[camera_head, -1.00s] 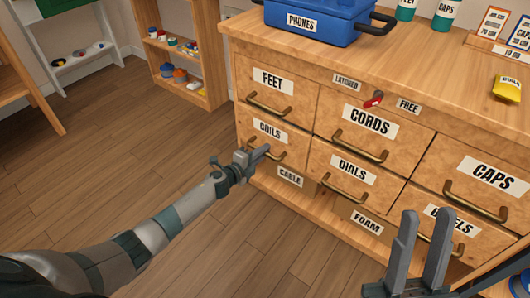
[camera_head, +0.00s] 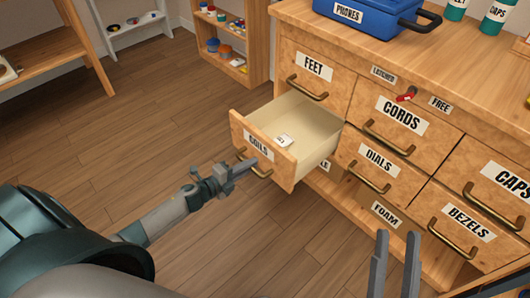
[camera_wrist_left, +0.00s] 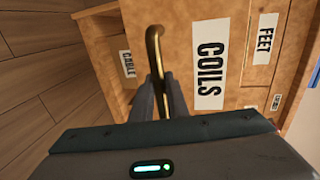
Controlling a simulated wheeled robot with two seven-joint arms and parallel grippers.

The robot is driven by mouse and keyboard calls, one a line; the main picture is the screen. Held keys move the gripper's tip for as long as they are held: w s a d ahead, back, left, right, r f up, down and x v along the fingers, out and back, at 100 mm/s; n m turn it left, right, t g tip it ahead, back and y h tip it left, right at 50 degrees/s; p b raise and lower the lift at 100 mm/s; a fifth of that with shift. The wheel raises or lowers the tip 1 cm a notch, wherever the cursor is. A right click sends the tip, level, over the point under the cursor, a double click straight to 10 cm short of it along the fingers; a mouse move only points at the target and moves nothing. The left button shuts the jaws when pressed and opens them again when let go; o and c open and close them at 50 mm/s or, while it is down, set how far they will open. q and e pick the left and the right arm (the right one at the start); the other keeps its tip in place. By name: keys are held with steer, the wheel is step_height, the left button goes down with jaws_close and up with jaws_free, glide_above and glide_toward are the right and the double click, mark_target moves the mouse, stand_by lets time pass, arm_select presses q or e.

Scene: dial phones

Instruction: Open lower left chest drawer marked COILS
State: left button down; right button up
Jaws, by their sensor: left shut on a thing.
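The COILS drawer (camera_head: 262,147), lower left in the wooden chest, stands pulled well out. Inside lies a small white tagged item (camera_head: 284,141); the rest of the visible floor is bare. My left gripper (camera_head: 243,168) is shut on the drawer's brass handle (camera_head: 262,173). In the left wrist view the handle (camera_wrist_left: 155,45) runs between the fingers, beside the COILS label (camera_wrist_left: 209,75). My right gripper (camera_head: 396,262) is at the bottom of the head view, its two fingers apart with nothing between them, in front of the chest.
The FEET drawer (camera_head: 315,78), CORDS drawer (camera_head: 398,118), DIALS drawer (camera_head: 372,165) and BEZELS drawer (camera_head: 468,222) are closed. A red latch (camera_head: 406,95) sits between LATCHED and FREE labels. A blue PHONES case (camera_head: 370,16) stands on top. The floor at left is clear.

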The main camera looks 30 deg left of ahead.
arm_select(q)
steer(key=v, duration=0.2)
steer(key=f+v, duration=0.1)
steer(key=v, duration=0.1)
steer(key=shift+s+a+r, duration=0.1)
steer(key=shift+s+a, duration=0.05)
steer(key=shift+s, duration=0.3)
arm_select(e)
steer(key=shift+s+a+f+g, duration=0.1)
steer(key=shift+a+f+g, duration=0.2)
steer(key=shift+f+g, duration=0.3)
steer(key=shift+f, duration=0.1)
arm_select(q)
steer(key=c, duration=1.7)
jaws_free()
